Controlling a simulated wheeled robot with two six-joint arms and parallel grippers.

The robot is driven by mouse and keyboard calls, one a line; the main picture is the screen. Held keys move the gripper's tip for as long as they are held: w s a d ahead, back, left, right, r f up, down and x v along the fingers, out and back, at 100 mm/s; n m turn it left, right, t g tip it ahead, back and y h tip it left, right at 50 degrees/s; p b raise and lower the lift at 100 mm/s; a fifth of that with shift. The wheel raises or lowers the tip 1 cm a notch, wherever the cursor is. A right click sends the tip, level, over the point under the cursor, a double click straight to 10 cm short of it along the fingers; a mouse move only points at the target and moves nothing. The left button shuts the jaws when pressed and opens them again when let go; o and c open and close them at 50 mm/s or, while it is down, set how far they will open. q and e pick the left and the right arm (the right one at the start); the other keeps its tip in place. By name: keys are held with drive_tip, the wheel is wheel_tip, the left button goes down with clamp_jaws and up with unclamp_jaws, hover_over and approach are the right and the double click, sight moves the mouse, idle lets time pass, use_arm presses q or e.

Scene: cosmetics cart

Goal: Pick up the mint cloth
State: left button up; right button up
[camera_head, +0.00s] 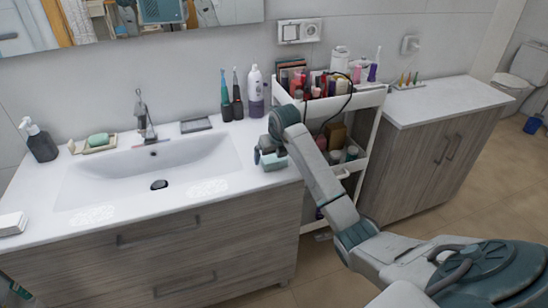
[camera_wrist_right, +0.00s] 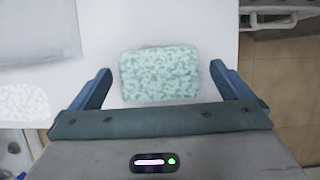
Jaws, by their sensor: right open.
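The mint cloth (camera_wrist_right: 160,73) is a small, mottled pale-green rectangle lying on the white counter. In the head view the mint cloth (camera_head: 272,162) shows at the counter's right end, partly hidden by my right gripper. My right gripper (camera_wrist_right: 160,85) is open, its two blue fingers on either side of the cloth with a gap on each side. In the head view my right gripper (camera_head: 264,152) is over the counter's right end, at the cloth. I cannot tell its exact height above the counter. My left gripper is not in view.
The sink basin (camera_head: 150,172) lies left of the cloth. Two electric toothbrushes (camera_head: 231,98) and a white-and-purple bottle (camera_head: 255,92) stand behind my right gripper. A crowded white cart (camera_head: 370,99) stands just right of the counter. A soap dish (camera_head: 97,146) and pump bottle (camera_head: 39,143) are at far left.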

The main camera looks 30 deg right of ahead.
drive_tip(key=shift+x, duration=0.8)
drive_tip(key=c, duration=1)
drive_tip(key=shift+c, duration=0.2)
drive_tip(key=shift+d+r, duration=0.1)
drive_tip(key=shift+r, duration=0.1)
